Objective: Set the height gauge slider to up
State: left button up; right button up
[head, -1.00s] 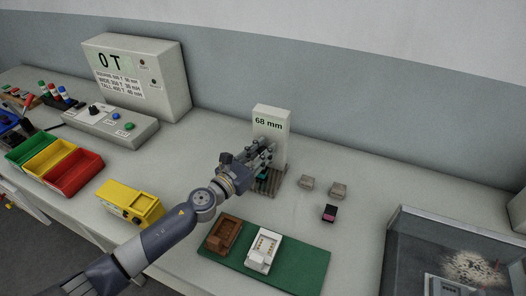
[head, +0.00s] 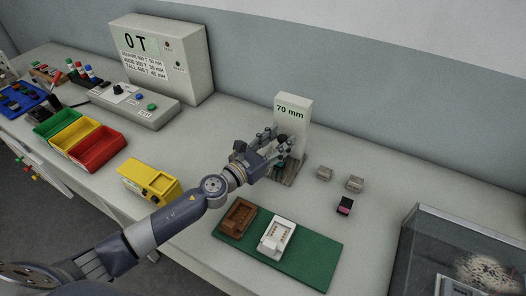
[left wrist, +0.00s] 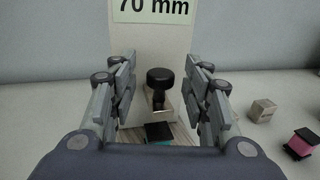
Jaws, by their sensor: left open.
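The height gauge (head: 294,122) is a pale upright column whose display reads 70 mm. Its black slider knob (left wrist: 160,77) shows in front of the column in the left wrist view. My left gripper (head: 279,146) is at the gauge. In the left wrist view its open fingers (left wrist: 160,85) stand on either side of the knob, with a gap on both sides. A small black and teal block (left wrist: 158,132) sits on the gauge's base below the knob. My right gripper is not in view.
Two small grey-brown blocks (head: 324,173) and a black and pink block (head: 345,205) lie right of the gauge. A green mat (head: 312,262) with brown and white fixtures lies in front. A yellow box (head: 150,180) stands left of my arm.

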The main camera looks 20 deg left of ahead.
pick_arm(q)
jog(key=v, duration=1)
jog(key=shift+s+a, duration=0.1)
jog(key=shift+s, duration=0.05)
